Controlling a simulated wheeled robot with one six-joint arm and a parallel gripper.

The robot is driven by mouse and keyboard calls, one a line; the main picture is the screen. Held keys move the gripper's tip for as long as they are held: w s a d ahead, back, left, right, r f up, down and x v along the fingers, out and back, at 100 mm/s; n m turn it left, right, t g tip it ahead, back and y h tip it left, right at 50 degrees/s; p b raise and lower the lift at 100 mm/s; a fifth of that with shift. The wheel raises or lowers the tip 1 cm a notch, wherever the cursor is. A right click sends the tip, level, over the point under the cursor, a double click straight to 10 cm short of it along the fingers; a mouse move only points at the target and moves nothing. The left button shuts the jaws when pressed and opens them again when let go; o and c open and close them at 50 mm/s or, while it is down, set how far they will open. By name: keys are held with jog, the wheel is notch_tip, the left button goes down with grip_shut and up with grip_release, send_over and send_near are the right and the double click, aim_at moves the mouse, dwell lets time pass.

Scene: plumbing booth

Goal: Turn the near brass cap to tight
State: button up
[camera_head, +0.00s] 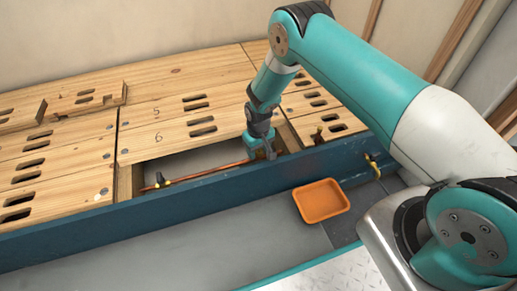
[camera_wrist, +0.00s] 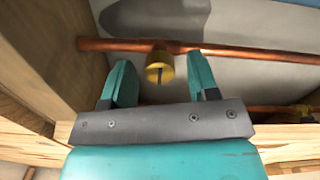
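A brass cap (camera_wrist: 160,70) with a dark line on its face sits on the copper pipe (camera_wrist: 120,45) in the wrist view. My gripper (camera_wrist: 161,82) is open, with one teal finger on each side of the cap and a visible gap to both. In the head view my gripper (camera_head: 262,152) reaches down into the floor opening at its right end, beside the copper pipe (camera_head: 212,172). The cap is hidden there by my gripper. Another brass fitting (camera_head: 161,181) with a dark part sits on the pipe at the left of the opening.
Wooden floor boards (camera_head: 185,105) with slots surround the opening. A blue beam (camera_head: 225,185) runs along its front. An orange tray (camera_head: 322,201) lies on the grey floor in front. Wooden joist (camera_wrist: 40,50) borders the opening.

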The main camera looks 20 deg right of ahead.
notch_tip(320, 180, up, 17)
jog(key=p, duration=0.8)
jog(key=shift+r, duration=0.2)
